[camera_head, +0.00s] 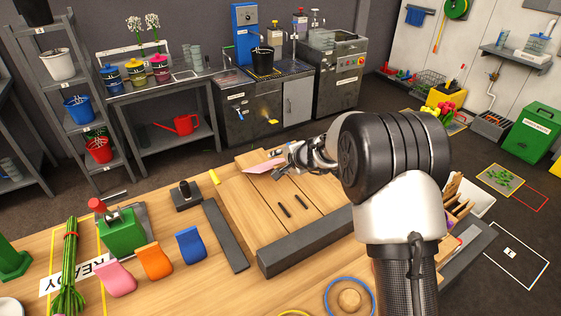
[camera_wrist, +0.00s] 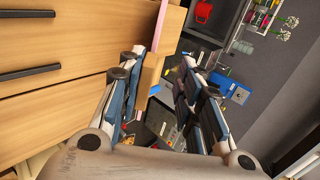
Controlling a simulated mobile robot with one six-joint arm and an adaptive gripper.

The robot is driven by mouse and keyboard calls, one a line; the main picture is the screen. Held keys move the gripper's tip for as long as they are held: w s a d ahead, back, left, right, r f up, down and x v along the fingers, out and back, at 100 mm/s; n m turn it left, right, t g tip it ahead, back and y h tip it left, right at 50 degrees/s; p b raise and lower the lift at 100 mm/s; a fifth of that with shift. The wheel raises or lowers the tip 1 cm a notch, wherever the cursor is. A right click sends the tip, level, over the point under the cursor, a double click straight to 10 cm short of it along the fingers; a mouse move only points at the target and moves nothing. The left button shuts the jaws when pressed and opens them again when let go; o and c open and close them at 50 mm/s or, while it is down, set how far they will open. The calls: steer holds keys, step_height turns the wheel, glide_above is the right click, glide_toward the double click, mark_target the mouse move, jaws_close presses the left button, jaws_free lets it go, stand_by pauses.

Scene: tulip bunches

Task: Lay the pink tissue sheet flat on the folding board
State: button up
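The pink tissue sheet (camera_head: 263,165) shows as a thin pale-pink piece at the far left part of the wooden board, just left of my gripper. In the wrist view a narrow pink strip (camera_wrist: 160,25) lies beyond the fingertips, along the wood's edge. What seems to be the folding board (camera_head: 270,215) is a light wooden panel with two dark bars, on the bench. My gripper (camera_head: 284,160) is low over the board's far part. Whether a finger touches the sheet cannot be told.
A dark grey bar (camera_head: 225,236) lies left of the board, and a thick dark beam (camera_head: 305,242) runs along its near edge. Pink, orange and blue pieces (camera_head: 154,262), a green block (camera_head: 122,232) and tied green stems (camera_head: 68,270) stand further left. A blue ring (camera_head: 327,299) lies in front.

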steer(key=v, duration=1.2)
stand_by(0.5)
